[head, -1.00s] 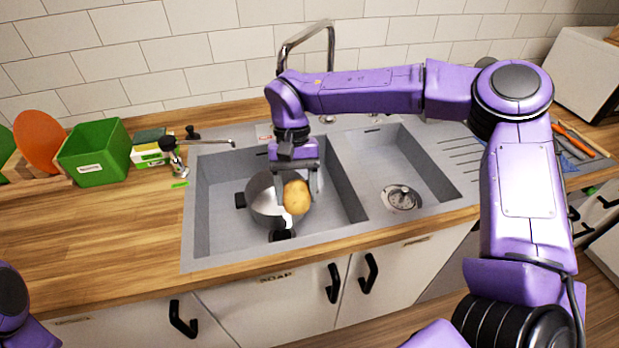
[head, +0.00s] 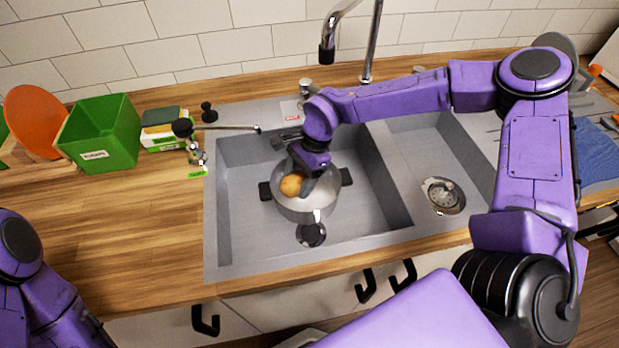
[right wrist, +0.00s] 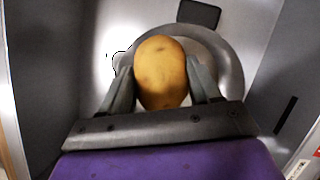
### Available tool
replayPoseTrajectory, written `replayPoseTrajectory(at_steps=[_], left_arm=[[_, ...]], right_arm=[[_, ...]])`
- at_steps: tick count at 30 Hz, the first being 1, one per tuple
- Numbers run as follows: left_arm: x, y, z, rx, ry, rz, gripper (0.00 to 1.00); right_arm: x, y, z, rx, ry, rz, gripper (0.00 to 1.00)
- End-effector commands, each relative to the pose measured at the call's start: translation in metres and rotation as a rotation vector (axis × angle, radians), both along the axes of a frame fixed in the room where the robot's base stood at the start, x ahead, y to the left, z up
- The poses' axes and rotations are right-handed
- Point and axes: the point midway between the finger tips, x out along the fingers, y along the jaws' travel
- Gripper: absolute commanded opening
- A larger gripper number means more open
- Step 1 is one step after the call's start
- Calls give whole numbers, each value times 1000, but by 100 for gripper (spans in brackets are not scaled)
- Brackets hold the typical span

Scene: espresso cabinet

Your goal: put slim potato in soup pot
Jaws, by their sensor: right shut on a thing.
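The potato (head: 291,185) is yellow-brown and sits between the fingers of my right gripper (head: 302,184), which is shut on it. In the right wrist view the potato (right wrist: 161,72) is between both fingers, with the round pot behind it. The soup pot (head: 305,208) is a metal pot with black side handles, standing in the left sink basin. In the head view the potato and fingertips are at the pot's mouth; I cannot tell whether the potato touches the pot's bottom. My left arm shows at the lower left, but its gripper is out of view.
The grey sink (head: 252,258) surrounds the pot, and its right basin holds only a drain strainer (head: 443,195). A tall faucet (head: 372,45) stands behind. A green box (head: 100,135) and an orange plate (head: 37,122) are at the left. The wooden counter (head: 110,225) at left is clear.

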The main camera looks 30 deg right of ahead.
Motion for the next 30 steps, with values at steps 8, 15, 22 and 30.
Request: replayPoseTrajectory(at_steps=[8,15,22,30], left_arm=[[0,0,20,-1,0,0,43],[0,0,42,0,0,0,43],[0,0,41,-1,0,0,43],[0,0,37,0,0,0,43]], right_arm=[[17,-38,-47,-1,1,2,29],[21,-47,-78,-4,5,8,29],[22,-47,-92,-1,-2,6,29],[22,-46,-95,-1,-1,6,72]])
